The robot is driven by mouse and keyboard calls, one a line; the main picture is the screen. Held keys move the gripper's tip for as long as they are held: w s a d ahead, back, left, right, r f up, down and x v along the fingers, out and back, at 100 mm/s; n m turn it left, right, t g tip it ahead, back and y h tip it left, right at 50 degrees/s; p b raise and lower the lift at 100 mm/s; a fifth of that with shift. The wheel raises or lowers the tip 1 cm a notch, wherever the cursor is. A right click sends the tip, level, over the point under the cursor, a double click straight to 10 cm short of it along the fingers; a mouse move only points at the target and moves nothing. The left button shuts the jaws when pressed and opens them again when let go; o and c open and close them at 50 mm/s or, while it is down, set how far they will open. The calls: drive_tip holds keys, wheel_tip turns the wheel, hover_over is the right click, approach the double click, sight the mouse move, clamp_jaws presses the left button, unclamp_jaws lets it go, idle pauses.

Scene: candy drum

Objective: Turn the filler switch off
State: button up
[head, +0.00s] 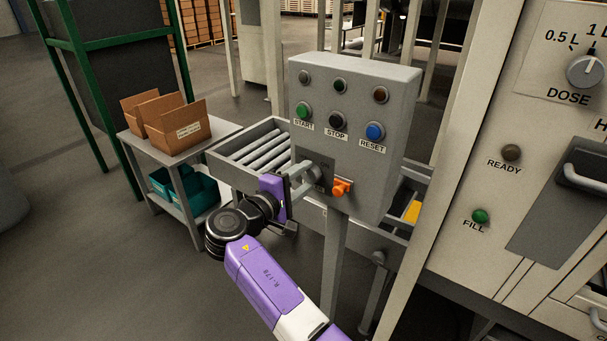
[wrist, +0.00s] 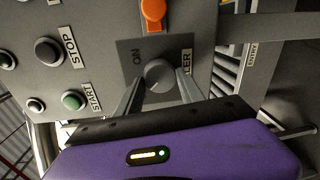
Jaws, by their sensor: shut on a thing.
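The filler switch is a round grey knob (wrist: 159,74) on a dark plate on the grey control box (head: 355,80). In the wrist view, "ON" shows left of the knob and "LER" right of it; the rest of that label is hidden. In the head view, the knob (head: 313,172) sits low on the box, partly behind my fingers. My gripper (head: 300,180) is at the knob, with one finger on each side, shut on it. The gripper also shows in the wrist view (wrist: 159,88). I cannot tell which way the knob points.
An orange switch (head: 341,187) sits close beside the knob. START, STOP and RESET buttons (head: 337,121) are above. A roller conveyor (head: 258,146) runs behind the box. A side table with cardboard boxes (head: 178,130) stands left. The dosing machine (head: 480,130) stands right.

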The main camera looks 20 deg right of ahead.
drive_tip(key=shift+a+f+n, duration=0.1)
drive_tip(key=shift+n, duration=0.3)
drive_tip(key=o, duration=1.4)
drive_tip(key=b+v, duration=0.1)
drive_tip(key=v, duration=0.6)
drive_tip(key=shift+s+a+b, duration=0.2)
drive_tip(key=shift+a+b, duration=0.1)
